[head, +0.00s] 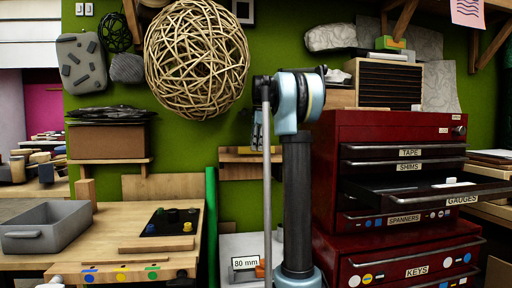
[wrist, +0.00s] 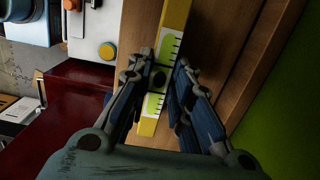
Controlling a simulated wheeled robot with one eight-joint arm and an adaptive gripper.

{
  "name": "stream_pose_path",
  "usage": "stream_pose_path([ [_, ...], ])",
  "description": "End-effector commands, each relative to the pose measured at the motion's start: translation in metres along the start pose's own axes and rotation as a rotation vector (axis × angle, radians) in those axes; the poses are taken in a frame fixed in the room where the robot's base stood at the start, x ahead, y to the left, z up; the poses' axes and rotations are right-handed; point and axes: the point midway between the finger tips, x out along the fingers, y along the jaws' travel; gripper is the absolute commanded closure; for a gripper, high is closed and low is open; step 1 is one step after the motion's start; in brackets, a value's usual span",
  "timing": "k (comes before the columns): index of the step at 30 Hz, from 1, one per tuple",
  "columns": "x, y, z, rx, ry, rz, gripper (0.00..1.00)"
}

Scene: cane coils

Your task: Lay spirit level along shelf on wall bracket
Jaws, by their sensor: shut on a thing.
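The spirit level is a yellow bar (wrist: 174,22) with white, green-marked panels and a dark middle part. In the wrist view my gripper (wrist: 165,72) is shut on it near its middle, with a dark blue finger on each side. The level runs steeply, tilted a little in the picture, over a brown wooden surface (wrist: 215,45). I cannot tell whether it touches the wood. In the head view a wooden shelf (head: 235,158) is on the green wall, partly hidden by my arm. My gripper (head: 258,132) shows small just above it; the level is not clear there.
A red tool cabinet (head: 327,190) with an open gauges drawer (head: 420,190) stands close on the right. A big cane ball (head: 197,60) hangs at upper left. Another shelf (head: 110,161) bears a brown box. A workbench (head: 95,238) holds a grey tray (head: 45,225).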

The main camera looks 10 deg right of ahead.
Motion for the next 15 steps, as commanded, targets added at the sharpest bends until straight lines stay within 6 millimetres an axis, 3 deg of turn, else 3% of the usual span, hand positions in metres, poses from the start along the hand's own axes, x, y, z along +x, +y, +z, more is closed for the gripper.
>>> stream_pose_path([
  [15,0.0039,-0.0001,-0.0004,0.0,0.0,0.0,1.0],
])
